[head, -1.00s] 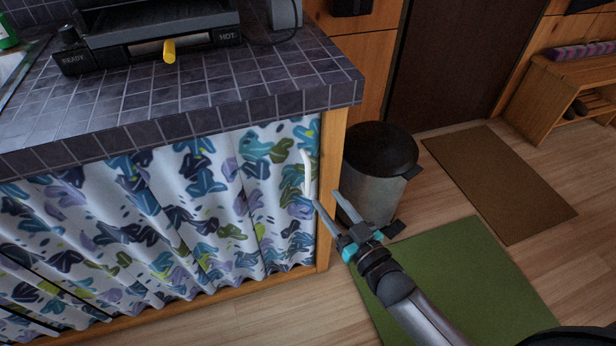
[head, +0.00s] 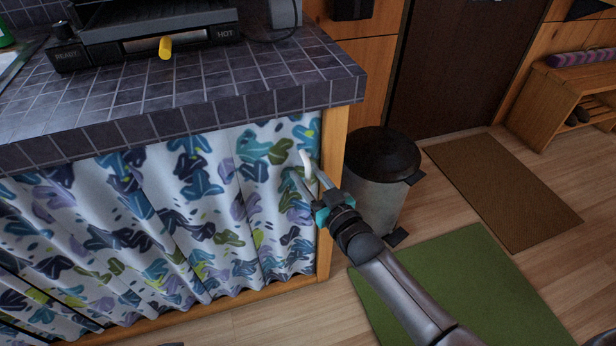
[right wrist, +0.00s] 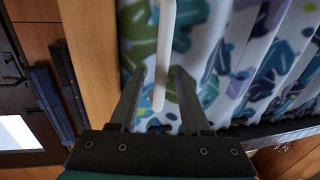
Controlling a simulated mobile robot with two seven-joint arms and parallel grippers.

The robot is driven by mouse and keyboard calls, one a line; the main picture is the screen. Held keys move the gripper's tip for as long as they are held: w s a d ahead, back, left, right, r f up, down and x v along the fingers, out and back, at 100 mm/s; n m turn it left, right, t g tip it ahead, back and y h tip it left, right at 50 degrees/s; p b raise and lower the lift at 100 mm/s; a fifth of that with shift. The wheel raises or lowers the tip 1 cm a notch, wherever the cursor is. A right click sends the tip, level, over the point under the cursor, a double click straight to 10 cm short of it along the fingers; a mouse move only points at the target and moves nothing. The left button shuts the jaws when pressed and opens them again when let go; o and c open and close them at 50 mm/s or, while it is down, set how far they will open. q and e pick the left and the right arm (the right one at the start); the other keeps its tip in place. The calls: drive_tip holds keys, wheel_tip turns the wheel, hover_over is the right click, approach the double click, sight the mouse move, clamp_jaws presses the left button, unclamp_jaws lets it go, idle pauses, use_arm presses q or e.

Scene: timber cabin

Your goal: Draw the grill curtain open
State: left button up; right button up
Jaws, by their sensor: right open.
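The grill curtain (head: 190,215) is white with blue, purple and green leaf shapes. It hangs closed in folds below the tiled counter and also fills the right of the right wrist view (right wrist: 240,60). A white handle (head: 306,163) hangs at its right edge, near the wooden post. My right gripper (head: 307,181) is open at the handle. In the right wrist view the lower end of the white handle (right wrist: 161,85) lies between the two spread fingers (right wrist: 160,95); I cannot tell whether either finger touches it. My left gripper is not in view.
A dark tiled counter (head: 180,120) with a grill (head: 155,35) overhangs the curtain. A wooden post (head: 331,190) stands right of the handle. A bin (head: 375,180) with a black lid is beside it. Green (head: 470,290) and brown (head: 500,190) mats lie on the floor.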

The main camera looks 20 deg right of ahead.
clamp_jaws()
idle(0.3)
idle(1.1)
